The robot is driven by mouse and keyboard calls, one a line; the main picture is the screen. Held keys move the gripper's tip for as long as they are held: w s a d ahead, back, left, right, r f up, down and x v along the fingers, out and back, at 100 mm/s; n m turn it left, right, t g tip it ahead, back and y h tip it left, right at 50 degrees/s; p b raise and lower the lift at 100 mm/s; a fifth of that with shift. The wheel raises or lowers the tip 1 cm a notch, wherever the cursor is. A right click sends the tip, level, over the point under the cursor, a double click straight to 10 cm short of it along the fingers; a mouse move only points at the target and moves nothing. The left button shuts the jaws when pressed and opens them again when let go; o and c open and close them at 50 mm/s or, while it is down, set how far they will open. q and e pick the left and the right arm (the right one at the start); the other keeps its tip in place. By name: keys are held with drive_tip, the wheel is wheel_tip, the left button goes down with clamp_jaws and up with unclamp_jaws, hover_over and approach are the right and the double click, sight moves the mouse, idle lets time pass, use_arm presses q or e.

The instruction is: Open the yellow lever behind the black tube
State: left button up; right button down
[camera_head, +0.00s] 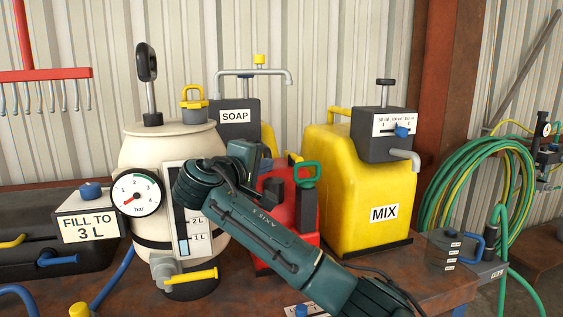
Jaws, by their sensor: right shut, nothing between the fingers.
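A yellow lever (206,275) sits on the grey valve at the foot of the cream tank (140,150). Another yellow lever (12,241) is at the far left on a black case. A small yellow piece (293,158) shows behind the red can, partly hidden; I cannot tell if it is a lever. No black tube stands out clearly as the one named. My right arm comes in from the lower right, across the tank's front. My right gripper (262,158) is shut and empty, between the tank and the red can; its tips are partly hidden. My left gripper is not in view.
A red can (305,222) with a green handle stands behind my arm. A yellow MIX canister (345,185) is right of it. The SOAP box (236,125) is behind. Green hose (475,180) hangs right.

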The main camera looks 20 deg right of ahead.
sight(296, 159)
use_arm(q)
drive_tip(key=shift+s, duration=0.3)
use_arm(e)
drive_tip(key=shift+s, duration=0.15)
drive_tip(key=p+x, duration=0.1)
drive_tip(key=x, duration=0.7)
drive_tip(key=shift+w+d, duration=0.2)
drive_tip(key=shift+w, duration=0.05)
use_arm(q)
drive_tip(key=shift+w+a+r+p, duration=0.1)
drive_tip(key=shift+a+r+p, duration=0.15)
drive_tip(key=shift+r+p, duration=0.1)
use_arm(e)
drive_tip(key=shift+x, duration=0.75)
drive_tip(key=shift+s+d+p, duration=0.3)
drive_tip(key=shift+d+p, duration=0.1)
drive_tip(key=shift+d, duration=0.15)
drive_tip(key=shift+s+d, duration=0.1)
drive_tip(key=shift+d, duration=0.15)
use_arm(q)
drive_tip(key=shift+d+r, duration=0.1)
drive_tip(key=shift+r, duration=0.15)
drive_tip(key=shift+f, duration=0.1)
use_arm(e)
drive_tip(key=shift+a, duration=0.15)
